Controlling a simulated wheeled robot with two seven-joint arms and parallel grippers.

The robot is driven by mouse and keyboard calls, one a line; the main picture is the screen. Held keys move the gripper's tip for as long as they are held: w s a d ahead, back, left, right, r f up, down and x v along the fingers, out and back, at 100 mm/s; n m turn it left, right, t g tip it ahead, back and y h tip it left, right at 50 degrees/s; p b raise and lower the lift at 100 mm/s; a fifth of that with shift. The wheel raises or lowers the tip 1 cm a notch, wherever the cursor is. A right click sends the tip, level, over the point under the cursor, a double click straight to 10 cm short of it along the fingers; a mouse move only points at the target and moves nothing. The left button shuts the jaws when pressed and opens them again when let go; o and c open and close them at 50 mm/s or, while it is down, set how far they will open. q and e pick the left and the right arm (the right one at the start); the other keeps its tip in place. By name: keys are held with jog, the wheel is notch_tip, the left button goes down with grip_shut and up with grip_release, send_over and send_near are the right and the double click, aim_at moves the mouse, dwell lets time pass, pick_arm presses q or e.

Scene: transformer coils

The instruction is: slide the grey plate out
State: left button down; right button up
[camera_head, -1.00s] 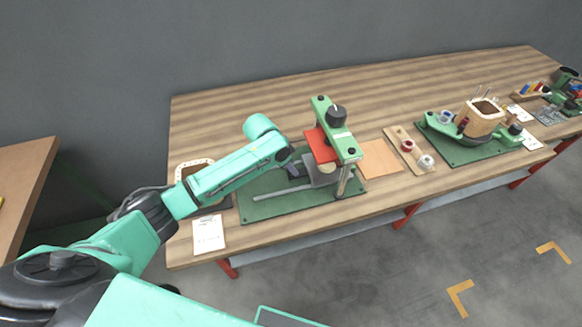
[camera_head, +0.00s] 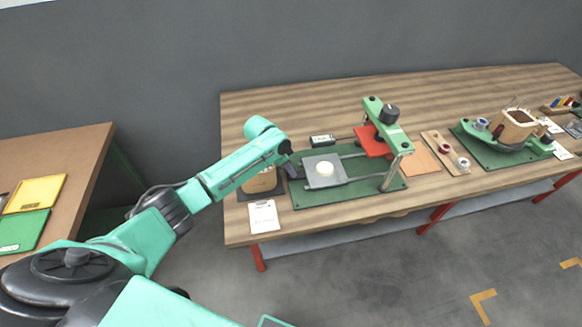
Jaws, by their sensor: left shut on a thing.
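The grey plate (camera_head: 313,180) lies on rails over a green base board (camera_head: 352,190), left of and clear of the green press frame (camera_head: 388,125). A round cream-coloured piece (camera_head: 325,169) sits on the plate. A red plate (camera_head: 371,141) shows under the frame's arm. My left gripper (camera_head: 294,171) is at the plate's left edge and shut on the plate; its fingertips are small and partly hidden by the wrist. My right gripper is not in view.
A wooden coil form (camera_head: 262,181) stands on a dark pad behind my left wrist. A white sheet (camera_head: 264,217) lies at the front edge. An orange sheet (camera_head: 420,160) and a spool board (camera_head: 446,152) are right of the press.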

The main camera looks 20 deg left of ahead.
pick_arm(q)
jog(key=shift+a, duration=0.1)
jog(key=c, duration=0.8)
grip_release()
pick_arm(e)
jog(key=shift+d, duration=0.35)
pick_arm(q)
jog(key=b+v, duration=0.1)
jog(key=v, duration=1.3)
jog(key=shift+s+r, duration=0.2)
jog(key=shift+r, duration=0.05)
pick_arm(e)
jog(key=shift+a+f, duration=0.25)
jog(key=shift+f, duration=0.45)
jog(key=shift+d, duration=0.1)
